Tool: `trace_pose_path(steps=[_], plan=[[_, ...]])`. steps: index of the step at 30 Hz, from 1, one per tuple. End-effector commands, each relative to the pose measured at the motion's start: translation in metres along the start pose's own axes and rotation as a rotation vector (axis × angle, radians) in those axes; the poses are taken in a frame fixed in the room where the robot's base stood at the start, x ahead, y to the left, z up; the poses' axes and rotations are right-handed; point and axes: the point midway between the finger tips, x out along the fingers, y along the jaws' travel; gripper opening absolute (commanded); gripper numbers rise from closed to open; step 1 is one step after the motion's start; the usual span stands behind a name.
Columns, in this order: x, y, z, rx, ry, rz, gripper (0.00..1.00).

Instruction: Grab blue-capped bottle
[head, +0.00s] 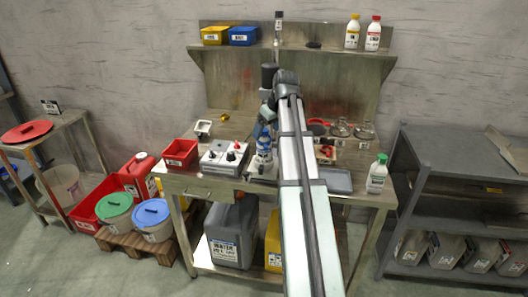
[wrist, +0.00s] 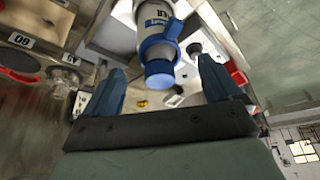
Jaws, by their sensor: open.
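The blue-capped bottle (head: 264,156) is white with a blue label and stands upright on the workbench, right of the grey control box. In the wrist view its blue cap (wrist: 159,72) and white body (wrist: 157,14) lie ahead of my gripper (wrist: 161,71), roughly centred between the fingers. My gripper is open, with a visible gap on either side of the cap. In the head view my gripper (head: 264,130) is right at the top of the bottle, and my arm hides part of the bench behind it. I cannot tell how far the fingertips reach down around the cap.
The grey control box (head: 222,158) with knobs stands close left of the bottle, with a red bin (head: 181,153) further left. A green-capped bottle (head: 377,174) stands at the bench's right end near a grey tray (head: 336,181). The shelf (head: 283,47) is above the back.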

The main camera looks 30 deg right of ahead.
Motion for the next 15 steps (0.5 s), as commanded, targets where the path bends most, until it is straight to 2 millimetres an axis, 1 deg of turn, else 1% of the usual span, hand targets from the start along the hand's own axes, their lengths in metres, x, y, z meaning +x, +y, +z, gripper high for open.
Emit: trace_pose_path(steps=[1, 3, 11, 15], plan=[[0.006, 0.0, 0.0, 0.0, -0.001, -0.001, 0.91], [0.011, 0.0, 0.0, 0.0, 0.0, 0.0, 0.91], [0.019, 0.0, 0.0, 0.001, 0.0, 0.0, 0.91], [0.031, 0.001, -0.001, 0.001, 0.0, 0.0, 0.91]])
